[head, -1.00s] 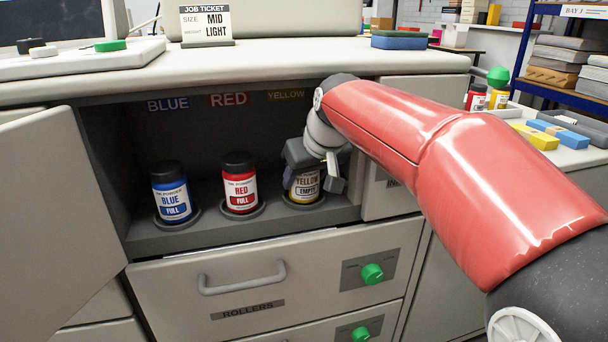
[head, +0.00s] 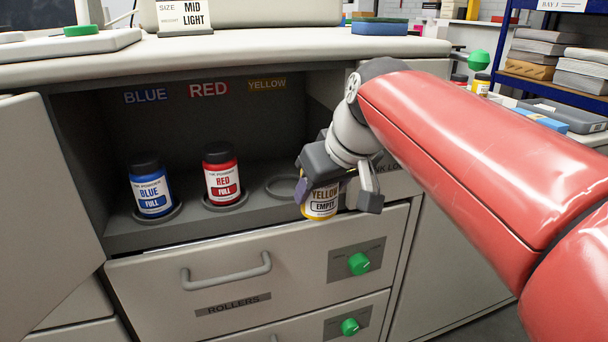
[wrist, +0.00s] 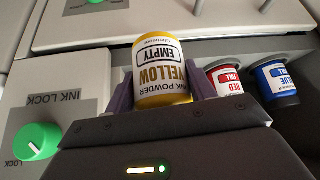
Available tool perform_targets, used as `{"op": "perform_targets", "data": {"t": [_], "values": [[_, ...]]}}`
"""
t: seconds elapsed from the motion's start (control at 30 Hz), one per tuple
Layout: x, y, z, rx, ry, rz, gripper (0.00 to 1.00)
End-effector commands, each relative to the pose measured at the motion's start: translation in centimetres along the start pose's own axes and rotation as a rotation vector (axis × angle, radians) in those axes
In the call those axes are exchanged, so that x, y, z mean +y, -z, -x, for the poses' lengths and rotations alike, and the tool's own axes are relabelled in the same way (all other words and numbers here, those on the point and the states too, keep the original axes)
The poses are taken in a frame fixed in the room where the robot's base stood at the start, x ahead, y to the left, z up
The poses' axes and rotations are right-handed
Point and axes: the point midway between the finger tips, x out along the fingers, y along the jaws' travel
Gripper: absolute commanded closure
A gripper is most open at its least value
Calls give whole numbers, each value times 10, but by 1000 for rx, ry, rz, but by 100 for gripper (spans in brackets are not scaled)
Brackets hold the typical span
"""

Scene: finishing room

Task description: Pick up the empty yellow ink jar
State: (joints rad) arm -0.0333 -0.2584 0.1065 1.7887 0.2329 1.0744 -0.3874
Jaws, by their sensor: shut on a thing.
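The yellow ink jar (head: 321,202), labelled EMPTY, is held in my gripper (head: 338,196) at the front right of the open cabinet bay. In the wrist view the jar (wrist: 160,72) sits between the two purple-grey fingers of my gripper (wrist: 162,92), which are shut on it. Its lid end is hidden by the gripper. The jar is out of its ring holder (head: 283,187), which stands empty on the shelf under the YELLOW label (head: 267,85).
A full blue jar (head: 151,190) and a full red jar (head: 222,175) stand in their rings to the left. The open cabinet door (head: 45,190) is at far left. The ROLLERS drawer (head: 300,265) lies below, and the counter (head: 230,57) overhangs the bay.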

Motion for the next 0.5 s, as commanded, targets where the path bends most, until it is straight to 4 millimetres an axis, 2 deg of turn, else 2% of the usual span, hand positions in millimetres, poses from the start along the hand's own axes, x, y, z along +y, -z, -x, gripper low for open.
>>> {"op": "perform_targets", "data": {"t": [0.07, 0.1, 0.5], "values": [[0, -15, 8, 3, -1, -1, 70], [0, -6, 18, 4, 0, 1, 70], [0, 44, 92, 3, 0, 1, 70]]}}
